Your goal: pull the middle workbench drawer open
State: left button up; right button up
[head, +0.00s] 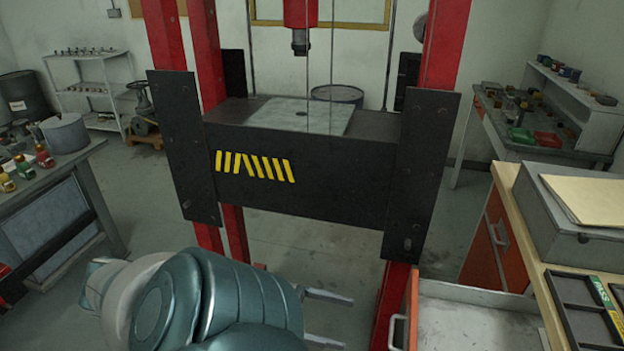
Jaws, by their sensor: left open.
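The workbench (541,305) stands at the right with a pale wooden edge. A drawer (465,322) with a light grey interior sticks out from its left side, toward my left arm. Its orange front (412,312) is seen nearly edge-on, with a pale handle (397,331) on its left face. Whether this is the middle drawer I cannot tell. My left gripper (349,322) is open and empty, its two fingers pointing right. The fingertips are left of the handle, with a visible gap between. My right gripper is not in view.
A red-framed press (300,165) with a black crossbeam stands straight ahead; its right leg is close behind the handle. Another orange front (487,244) with a handle is farther back. A grey case (585,225) and black tray (580,312) lie on the workbench.

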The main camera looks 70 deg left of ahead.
pick_arm(q)
jog(key=b+v, duration=0.1)
jog(key=v, duration=0.5)
jog(key=shift+f, duration=0.1)
dwell(0.6)
jog(key=s+a+f+n+g+y, duration=0.1)
jog(key=s+f+n+g+y, duration=0.35)
jog(key=f, duration=1.15)
jog(key=s+f+n+t+y, duration=0.15)
jog(key=f+y, duration=0.55)
jog(key=f, duration=1)
jog(key=s+d+f+g, duration=0.5)
jog(key=d+f, duration=0.5)
jog(key=d, duration=0.3)
jog(key=s+d+f+m+g, duration=0.1)
jog(key=s+d+f+g, duration=0.4)
jog(key=d, duration=0.8)
jog(key=s+f, duration=0.3)
jog(key=f, duration=0.2)
jog(key=shift+s, duration=0.25)
jog(key=shift+a+f+h, duration=0.1)
jog(key=shift+h, duration=0.15)
